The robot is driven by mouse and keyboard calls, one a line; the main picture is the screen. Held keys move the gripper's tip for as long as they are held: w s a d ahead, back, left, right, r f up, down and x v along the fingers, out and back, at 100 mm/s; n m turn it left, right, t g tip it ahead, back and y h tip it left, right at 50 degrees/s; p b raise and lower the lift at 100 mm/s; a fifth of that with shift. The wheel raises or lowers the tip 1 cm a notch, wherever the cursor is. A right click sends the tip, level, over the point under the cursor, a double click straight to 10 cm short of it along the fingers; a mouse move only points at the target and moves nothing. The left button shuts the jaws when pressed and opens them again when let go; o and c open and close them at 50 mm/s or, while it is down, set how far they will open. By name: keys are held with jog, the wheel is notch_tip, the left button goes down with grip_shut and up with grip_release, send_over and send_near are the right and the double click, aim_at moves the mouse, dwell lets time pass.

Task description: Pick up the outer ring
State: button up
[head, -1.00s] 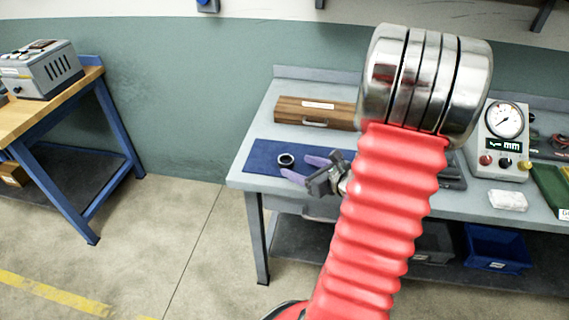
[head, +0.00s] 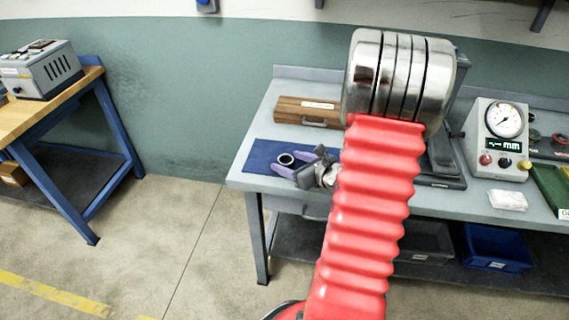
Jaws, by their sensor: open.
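The outer ring (head: 286,159) is a small dark ring with a pale centre. It lies on the blue mat (head: 259,149) at the left end of the grey workbench. My gripper (head: 289,160) has purple fingers and is open. Its fingertips are at the ring, one on the far side and one on the near side, with the ring between them. Whether the fingers touch the ring cannot be told. My red arm hides the right part of the mat.
A wooden box (head: 309,106) stands behind the mat. A dial gauge unit (head: 501,138), a white cloth (head: 508,200) and a green tray (head: 552,186) are on the right of the bench. A blue bin (head: 492,248) sits on the lower shelf.

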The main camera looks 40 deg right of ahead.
jog(key=shift+c, duration=0.5)
jog(key=c, duration=1.1)
jog(key=shift+r, duration=0.1)
notch_tip(320, 180, up, 10)
jog(key=shift+a, duration=0.1)
dwell(0.6)
